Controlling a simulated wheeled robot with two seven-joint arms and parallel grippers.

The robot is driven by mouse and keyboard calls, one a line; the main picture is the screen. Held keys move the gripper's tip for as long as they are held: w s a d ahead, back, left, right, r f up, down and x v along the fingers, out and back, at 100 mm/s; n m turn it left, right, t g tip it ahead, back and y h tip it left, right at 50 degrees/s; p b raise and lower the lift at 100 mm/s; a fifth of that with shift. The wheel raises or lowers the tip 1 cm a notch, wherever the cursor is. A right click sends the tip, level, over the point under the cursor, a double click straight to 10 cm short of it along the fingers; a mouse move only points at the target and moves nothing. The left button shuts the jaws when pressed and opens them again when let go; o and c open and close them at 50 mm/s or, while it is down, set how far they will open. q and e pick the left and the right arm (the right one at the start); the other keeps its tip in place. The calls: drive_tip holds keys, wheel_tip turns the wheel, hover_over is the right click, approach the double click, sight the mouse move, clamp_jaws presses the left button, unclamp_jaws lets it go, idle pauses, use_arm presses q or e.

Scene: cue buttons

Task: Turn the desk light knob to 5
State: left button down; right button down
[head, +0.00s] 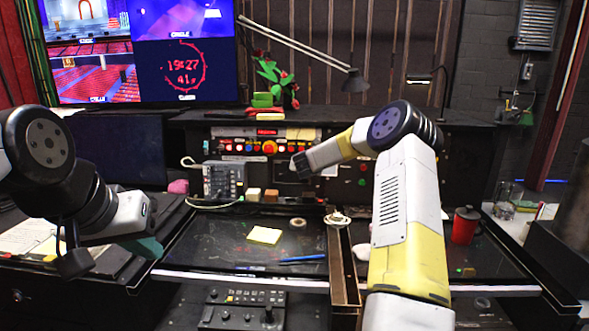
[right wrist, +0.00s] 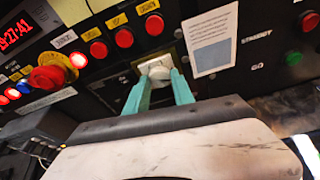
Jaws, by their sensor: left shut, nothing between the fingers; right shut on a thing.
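The desk light knob (right wrist: 158,70) is a pale round knob on a white plate set in the black panel, in the right wrist view. My right gripper (right wrist: 161,82) has its two teal fingers shut on the knob, one on each side. The knob's scale and pointer are too small to read. In the head view the right arm reaches toward the button panel, and its fingers and the knob cannot be made out. My left gripper (head: 148,248) is shut and empty, low at the left above the desk, away from the panel.
Red buttons (right wrist: 124,37) sit left of the knob, with a big red button (right wrist: 45,78) farther left. A paper label (right wrist: 210,42) is close on the right.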

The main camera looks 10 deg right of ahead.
drive_tip(key=m, duration=0.2)
drive_tip(key=m+y, duration=0.1)
drive_tip(key=m, duration=0.1)
drive_tip(key=shift+s+d+f+t+y, duration=0.1)
drive_tip(key=shift+d+f+t+y, duration=0.1)
drive_tip(key=shift+t+y, duration=0.1)
drive_tip(key=shift+a, duration=0.1)
idle(0.5)
drive_tip(key=c, duration=1.1)
unclamp_jaws()
drive_tip(key=shift+r, duration=0.1)
drive_tip(key=v, duration=0.7)
drive_tip(key=shift+s, duration=0.3)
